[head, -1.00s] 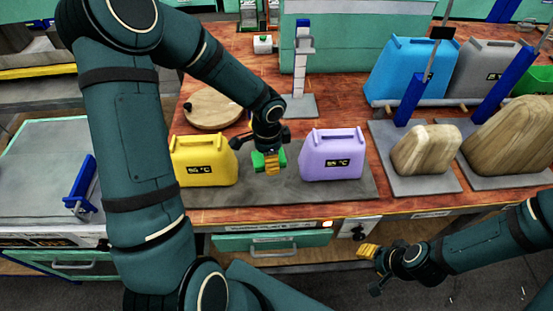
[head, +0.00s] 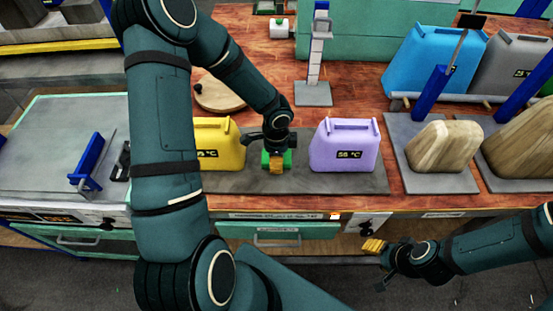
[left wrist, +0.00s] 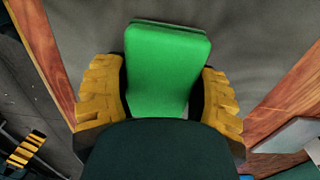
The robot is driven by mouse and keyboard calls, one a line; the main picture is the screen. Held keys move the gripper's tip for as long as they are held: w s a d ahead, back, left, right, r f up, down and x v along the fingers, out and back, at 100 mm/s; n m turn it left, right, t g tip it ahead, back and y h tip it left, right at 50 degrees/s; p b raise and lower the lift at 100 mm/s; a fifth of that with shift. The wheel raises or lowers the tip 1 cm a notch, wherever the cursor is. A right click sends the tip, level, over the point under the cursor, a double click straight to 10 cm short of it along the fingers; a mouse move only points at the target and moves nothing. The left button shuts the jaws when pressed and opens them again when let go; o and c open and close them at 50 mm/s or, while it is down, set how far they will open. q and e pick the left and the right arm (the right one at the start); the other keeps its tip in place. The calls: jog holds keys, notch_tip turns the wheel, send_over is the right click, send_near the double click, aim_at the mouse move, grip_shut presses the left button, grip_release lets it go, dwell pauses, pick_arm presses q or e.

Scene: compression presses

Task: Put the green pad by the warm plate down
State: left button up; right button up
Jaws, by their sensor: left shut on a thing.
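My left gripper (head: 277,160) is shut on the green pad (head: 266,158), between the yellow jug and the purple jug. In the left wrist view the green pad (left wrist: 166,66) stands out between the two yellow fingers, over a grey surface. The warm plate (head: 312,184) is the flat dark grey slab under both jugs, and the pad is over its middle. I cannot tell whether the pad touches it. My right gripper (head: 375,246) hangs empty in front of the bench's front edge; whether its fingers are apart is unclear.
The yellow jug (head: 219,143) stands left of the pad, partly behind my arm, and the purple jug (head: 345,146) stands right. A round wooden board (head: 220,95) and a post on a grey base (head: 313,94) are behind.

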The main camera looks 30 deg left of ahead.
pick_arm(q)
jog(key=shift+f, duration=0.3)
jog(key=shift+f, duration=0.15)
jog(key=o, duration=1.3)
jog(key=shift+r, duration=0.25)
notch_tip(320, 180, up, 12)
jog(key=p, duration=0.3)
jog(key=shift+w, duration=0.1)
